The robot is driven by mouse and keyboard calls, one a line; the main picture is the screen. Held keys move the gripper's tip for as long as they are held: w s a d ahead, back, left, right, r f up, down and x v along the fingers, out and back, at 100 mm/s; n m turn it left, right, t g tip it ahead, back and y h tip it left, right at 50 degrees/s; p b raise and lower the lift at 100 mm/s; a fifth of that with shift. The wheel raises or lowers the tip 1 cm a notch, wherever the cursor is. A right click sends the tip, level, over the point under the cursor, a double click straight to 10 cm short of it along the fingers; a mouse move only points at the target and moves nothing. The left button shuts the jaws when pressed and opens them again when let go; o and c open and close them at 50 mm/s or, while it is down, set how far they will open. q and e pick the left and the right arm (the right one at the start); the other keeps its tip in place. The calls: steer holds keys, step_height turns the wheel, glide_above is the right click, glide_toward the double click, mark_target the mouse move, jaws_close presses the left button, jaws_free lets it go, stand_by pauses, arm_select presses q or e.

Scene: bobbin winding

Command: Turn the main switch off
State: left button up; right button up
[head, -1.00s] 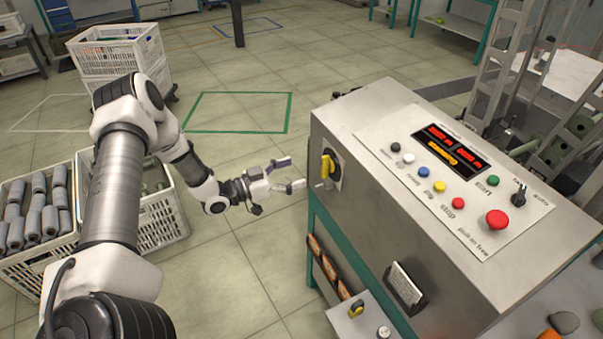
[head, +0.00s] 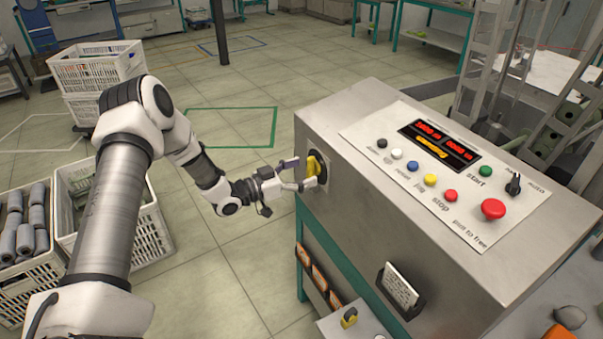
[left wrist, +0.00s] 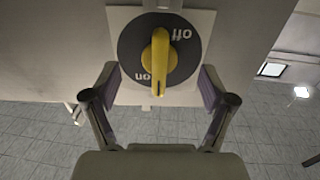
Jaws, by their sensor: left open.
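The main switch is a yellow handle (head: 312,164) on a dark round dial, on the left side wall of the metal control box (head: 340,190). In the left wrist view the yellow handle (left wrist: 158,62) stands upright in the picture, between an upside-down "off" at upper right and "on" at lower left. My left gripper (head: 298,174) is open at the switch. In the left wrist view its fingers (left wrist: 158,82) stand apart on either side of the dial, with the handle between them and no clear contact. My right gripper is not in view.
The box top has display screens (head: 439,145), several coloured buttons and a red mushroom button (head: 493,209). A small box with a yellow handle (head: 349,317) sits below. White crates (head: 118,225) stand at left, some holding grey bobbins. The floor between is clear.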

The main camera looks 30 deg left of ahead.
arm_select(q)
steer(key=shift+b+x, duration=0.65)
steer(key=shift+x, duration=0.4)
